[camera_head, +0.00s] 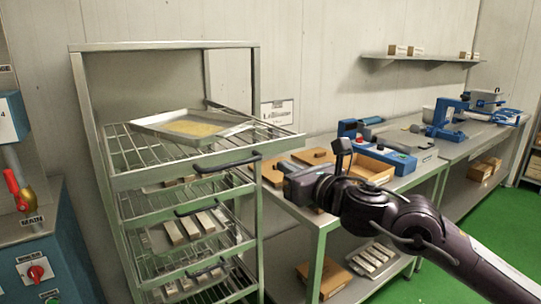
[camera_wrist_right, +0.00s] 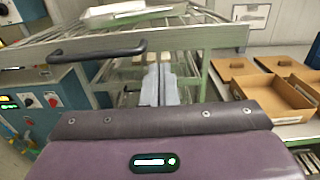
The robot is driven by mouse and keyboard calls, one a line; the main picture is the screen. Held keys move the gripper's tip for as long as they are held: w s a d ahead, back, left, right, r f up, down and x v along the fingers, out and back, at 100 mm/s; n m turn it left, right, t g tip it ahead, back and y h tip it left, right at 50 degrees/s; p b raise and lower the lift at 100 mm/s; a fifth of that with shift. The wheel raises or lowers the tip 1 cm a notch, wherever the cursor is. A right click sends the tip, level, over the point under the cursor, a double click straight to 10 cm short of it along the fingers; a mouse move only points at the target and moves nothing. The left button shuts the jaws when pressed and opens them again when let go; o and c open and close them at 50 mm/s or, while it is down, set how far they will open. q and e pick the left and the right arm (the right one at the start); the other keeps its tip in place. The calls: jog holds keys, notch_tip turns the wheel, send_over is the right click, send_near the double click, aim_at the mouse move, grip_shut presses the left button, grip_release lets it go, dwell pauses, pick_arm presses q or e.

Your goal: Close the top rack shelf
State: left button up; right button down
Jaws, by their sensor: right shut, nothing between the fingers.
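The top rack shelf (camera_head: 210,170) is a wire shelf pulled out of the metal rack (camera_head: 85,110), with its front bar and black handle (camera_head: 228,164) standing forward. A metal tray (camera_head: 150,123) with a yellowish layer lies on it. In the right wrist view the shelf's front bar (camera_wrist_right: 215,38) and handle (camera_wrist_right: 97,49) lie ahead, the handle left of the fingers. My right gripper (camera_head: 283,167) is shut and empty, just right of the shelf front; its fingers also show in the right wrist view (camera_wrist_right: 159,76). My left gripper is out of view.
Lower shelves hold pale bars (camera_head: 190,226). A worktable (camera_head: 405,180) with cardboard boxes (camera_head: 370,168) and a blue device stands right of the rack, behind my right arm. A blue control cabinet (camera_head: 45,245) stands at left. Green floor is open at lower right.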

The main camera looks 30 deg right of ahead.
aim_at(263, 154)
jog(key=shift+w+a+r+p, duration=0.1)
jog(key=shift+w+r+p, duration=0.05)
jog(key=shift+w+p, duration=0.95)
jog(key=shift+w+a+r+p, duration=0.1)
jog(key=shift+w+p, duration=0.55)
jog(key=shift+w, duration=0.75)
jog(key=shift+w+d, duration=0.1)
jog(key=shift+w, duration=0.25)
jog(key=shift+w+f+p, duration=0.25)
jog(key=shift+w+p, duration=0.2)
jog(key=shift+w, duration=0.15)
jog(key=shift+w, duration=0.1)
